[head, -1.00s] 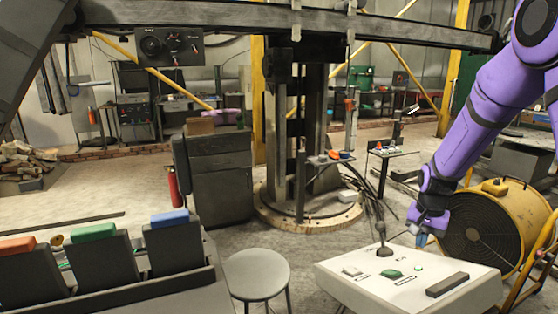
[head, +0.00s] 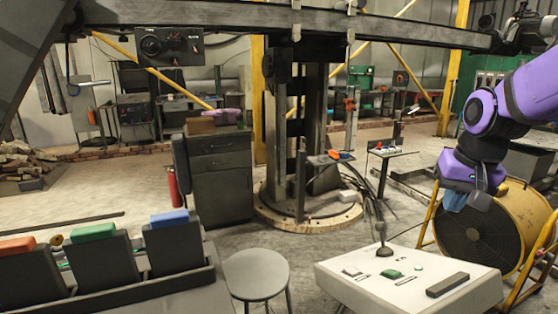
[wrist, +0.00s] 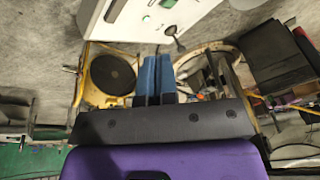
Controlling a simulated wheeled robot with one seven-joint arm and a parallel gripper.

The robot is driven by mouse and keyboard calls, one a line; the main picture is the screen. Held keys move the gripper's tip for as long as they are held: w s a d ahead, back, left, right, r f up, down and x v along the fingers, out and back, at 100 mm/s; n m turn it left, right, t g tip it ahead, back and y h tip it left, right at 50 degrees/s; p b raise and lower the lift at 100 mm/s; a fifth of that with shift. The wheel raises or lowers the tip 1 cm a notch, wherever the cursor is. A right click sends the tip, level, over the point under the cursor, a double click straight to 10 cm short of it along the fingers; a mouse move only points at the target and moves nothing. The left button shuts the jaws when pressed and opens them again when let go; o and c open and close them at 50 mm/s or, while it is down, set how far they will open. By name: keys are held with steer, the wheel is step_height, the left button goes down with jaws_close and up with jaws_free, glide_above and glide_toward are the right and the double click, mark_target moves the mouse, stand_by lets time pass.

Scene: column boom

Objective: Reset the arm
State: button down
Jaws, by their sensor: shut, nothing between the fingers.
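My purple arm reaches in from the right edge of the head view. My gripper (head: 455,198) hangs in front of the yellow drum fan, above and behind the right side of the white control box (head: 340,275), apart from both. In the wrist view my gripper's two blue fingers (wrist: 156,80) lie side by side, closed together with nothing between them. The white control box also shows at the top of the wrist view (wrist: 150,35), with its joystick (head: 383,240) and green button (head: 391,274).
The yellow drum fan (head: 480,228) stands close below and behind my gripper. A grey stool (head: 256,273) and sloped bins with coloured tops (head: 92,233) are at the front left. A dark boom (head: 230,16) crosses overhead. Open floor lies behind the stool.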

steer(key=s+a+r+n+t, duration=0.1)
steer(key=s+r, duration=0.1)
steer(key=s, duration=0.6)
steer(key=s+a+r+n+t, duration=0.1)
steer(key=s+r+n, duration=0.1)
steer(key=s, duration=0.6)
steer(key=shift+s+a+r, duration=0.25)
steer(key=shift+s+r, duration=0.05)
steer(key=shift+r, duration=0.45)
